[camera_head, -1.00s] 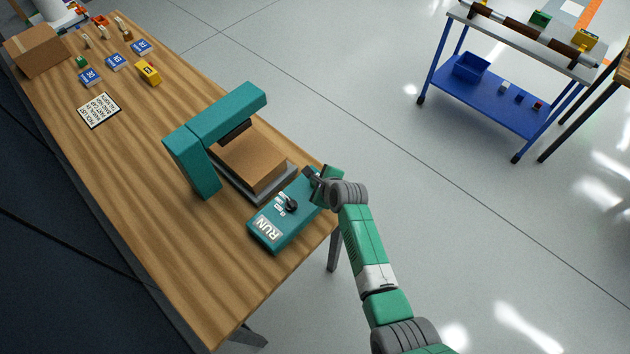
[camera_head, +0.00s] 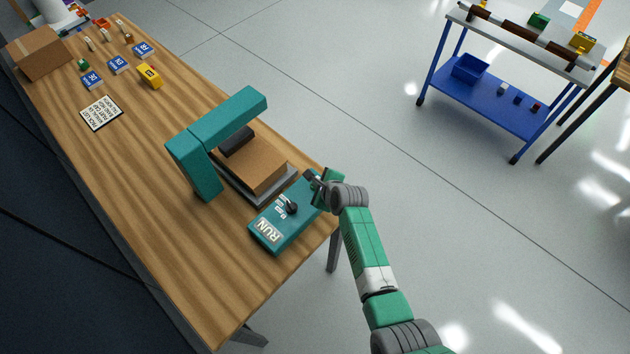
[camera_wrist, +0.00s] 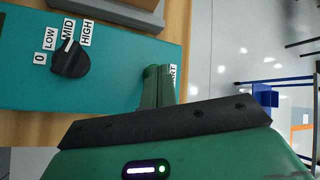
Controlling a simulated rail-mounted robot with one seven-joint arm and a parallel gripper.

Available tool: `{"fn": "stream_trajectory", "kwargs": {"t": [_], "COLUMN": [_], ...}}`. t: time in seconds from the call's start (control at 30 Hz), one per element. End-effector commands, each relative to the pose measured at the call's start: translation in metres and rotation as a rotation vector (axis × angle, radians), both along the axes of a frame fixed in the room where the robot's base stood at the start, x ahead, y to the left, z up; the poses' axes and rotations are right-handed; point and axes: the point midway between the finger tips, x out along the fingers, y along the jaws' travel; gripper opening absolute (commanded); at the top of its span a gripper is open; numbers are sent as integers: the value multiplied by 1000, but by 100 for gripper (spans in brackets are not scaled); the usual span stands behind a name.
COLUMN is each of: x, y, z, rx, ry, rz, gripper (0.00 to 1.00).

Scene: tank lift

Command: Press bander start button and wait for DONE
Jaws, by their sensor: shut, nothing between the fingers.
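The teal bander (camera_head: 215,130) stands on the wooden table, with a brown box (camera_head: 255,165) on its grey platform under the arch. Its dark press head (camera_head: 237,140) is down at the box. My gripper (camera_head: 312,178) is shut and empty at the panel's right end. In the wrist view its fingertips (camera_wrist: 158,75) are together over the panel, partly covering a label ending in "RT" (camera_wrist: 173,74). The start button is hidden behind them. The black knob (camera_wrist: 70,62) points near "MID".
A pick list card (camera_head: 101,113), blue cards (camera_head: 119,64), a yellow item (camera_head: 150,76) and a cardboard box (camera_head: 40,52) lie farther along the table (camera_head: 150,190). A blue cart (camera_head: 490,95) stands across open floor at the upper right.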

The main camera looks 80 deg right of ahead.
Motion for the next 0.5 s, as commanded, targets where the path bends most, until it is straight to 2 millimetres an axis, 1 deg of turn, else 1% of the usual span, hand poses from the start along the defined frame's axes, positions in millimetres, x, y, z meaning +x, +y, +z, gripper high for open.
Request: {"fn": "stream_trajectory", "kwargs": {"t": [0.03, 0.3, 0.37, 0.5], "x": [0, 1, 1, 2], "y": [0, -1, -2, -2], "z": [3, 6, 11, 29], "rx": [0, -5, -6, -6], "ry": [-1, -4, -5, -5], "rz": [1, -1, -1, -1], "gripper": [0, 0, 0, 0]}}
